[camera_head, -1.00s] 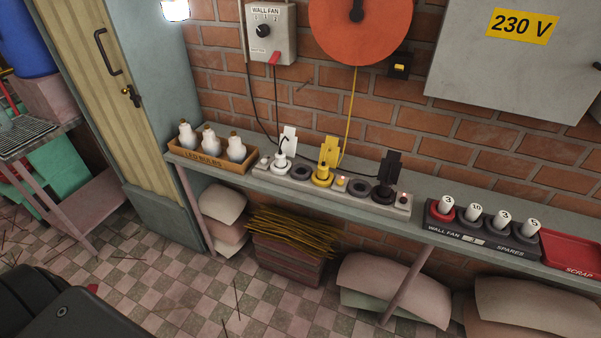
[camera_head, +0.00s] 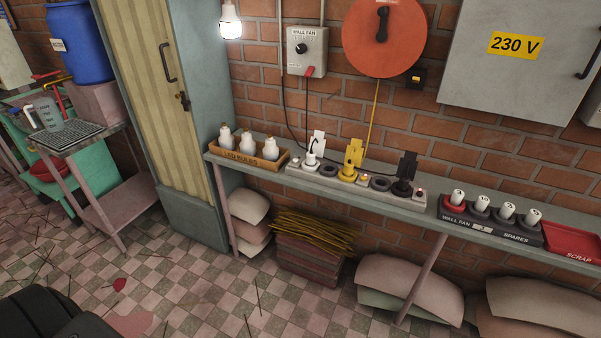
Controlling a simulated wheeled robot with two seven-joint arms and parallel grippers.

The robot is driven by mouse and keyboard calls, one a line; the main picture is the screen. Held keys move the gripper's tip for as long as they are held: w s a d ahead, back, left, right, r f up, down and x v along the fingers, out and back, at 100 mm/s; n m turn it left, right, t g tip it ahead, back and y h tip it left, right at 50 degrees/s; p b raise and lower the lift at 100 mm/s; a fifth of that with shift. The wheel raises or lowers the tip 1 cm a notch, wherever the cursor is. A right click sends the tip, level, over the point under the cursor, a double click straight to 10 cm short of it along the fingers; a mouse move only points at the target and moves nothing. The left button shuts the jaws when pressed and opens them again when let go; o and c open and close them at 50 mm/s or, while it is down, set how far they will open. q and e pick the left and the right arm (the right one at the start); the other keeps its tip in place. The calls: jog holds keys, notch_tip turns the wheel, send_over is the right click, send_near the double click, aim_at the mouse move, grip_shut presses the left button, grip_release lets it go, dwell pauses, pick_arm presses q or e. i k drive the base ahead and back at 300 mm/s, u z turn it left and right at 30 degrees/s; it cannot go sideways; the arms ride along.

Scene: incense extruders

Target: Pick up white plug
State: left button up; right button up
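The white plug (camera_head: 312,159) sits upright in the power strip (camera_head: 340,187) on the wall shelf, towards the strip's left end. A white tag stands up behind it and a dark cord runs from it up the wall. A yellow plug (camera_head: 348,173) and a black plug (camera_head: 402,188) sit in the same strip to its right, each with its own tag. Neither of my grippers shows; only a dark part of my body is at the lower left.
On the shelf, a box of LED bulbs (camera_head: 247,161) stands left of the strip. A fuse holder (camera_head: 490,230) and a red scrap tray (camera_head: 572,240) stand right. A wall fan switch (camera_head: 307,52) hangs above.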

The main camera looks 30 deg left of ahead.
aim_at(311, 160)
jog(key=z, duration=0.75)
jog(key=i, duration=1.25)
jog(key=z, duration=0.05)
